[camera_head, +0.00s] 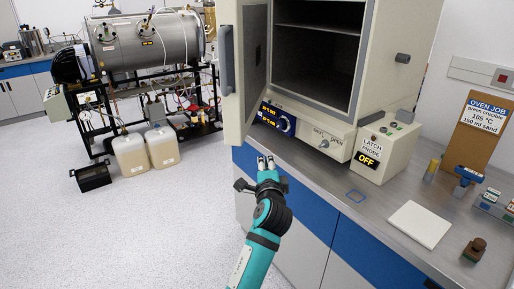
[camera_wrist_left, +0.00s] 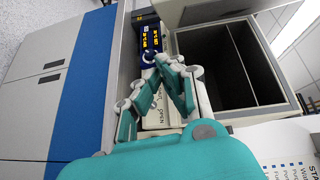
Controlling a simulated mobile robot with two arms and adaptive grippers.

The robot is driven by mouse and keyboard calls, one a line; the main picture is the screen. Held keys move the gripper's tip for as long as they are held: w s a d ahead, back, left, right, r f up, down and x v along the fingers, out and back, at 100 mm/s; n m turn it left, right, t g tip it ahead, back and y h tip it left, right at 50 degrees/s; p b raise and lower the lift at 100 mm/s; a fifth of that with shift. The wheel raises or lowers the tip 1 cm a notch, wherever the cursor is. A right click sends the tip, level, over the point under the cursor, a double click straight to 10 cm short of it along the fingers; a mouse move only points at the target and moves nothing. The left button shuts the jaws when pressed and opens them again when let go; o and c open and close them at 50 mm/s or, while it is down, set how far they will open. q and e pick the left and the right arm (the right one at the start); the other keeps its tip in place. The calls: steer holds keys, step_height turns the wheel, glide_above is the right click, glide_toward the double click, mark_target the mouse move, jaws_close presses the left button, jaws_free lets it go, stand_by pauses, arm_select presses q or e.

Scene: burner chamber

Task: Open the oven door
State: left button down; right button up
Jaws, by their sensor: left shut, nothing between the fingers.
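The oven (camera_head: 352,103) stands on the bench with its dark chamber (camera_head: 318,52) exposed. Its door (camera_head: 254,52) is swung wide open to the left, and the grey handle (camera_head: 226,60) is on the door's outer edge. The open chamber also shows in the left wrist view (camera_wrist_left: 225,65). My left gripper (camera_head: 266,162) is shut and empty. It is in front of the bench edge, below the oven's control panel, apart from the door and handle. Its closed fingers also show in the left wrist view (camera_wrist_left: 168,62). My right gripper is not in view.
A latch probe box (camera_head: 378,150) reading OFF stands right of the oven front. A white square pad (camera_head: 419,224), a brown block (camera_head: 475,249) and a job board (camera_head: 481,135) are farther right. A tank rig (camera_head: 150,42) stands at left.

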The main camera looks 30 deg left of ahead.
arm_select(q)
steer(key=w+a+r+y+p, duration=0.1)
steer(key=w+a+p, duration=0.3)
steer(key=w+a, duration=0.2)
steer(key=a, duration=0.2)
steer(key=shift+a+m, duration=0.3)
steer(key=shift+a, duration=0.1)
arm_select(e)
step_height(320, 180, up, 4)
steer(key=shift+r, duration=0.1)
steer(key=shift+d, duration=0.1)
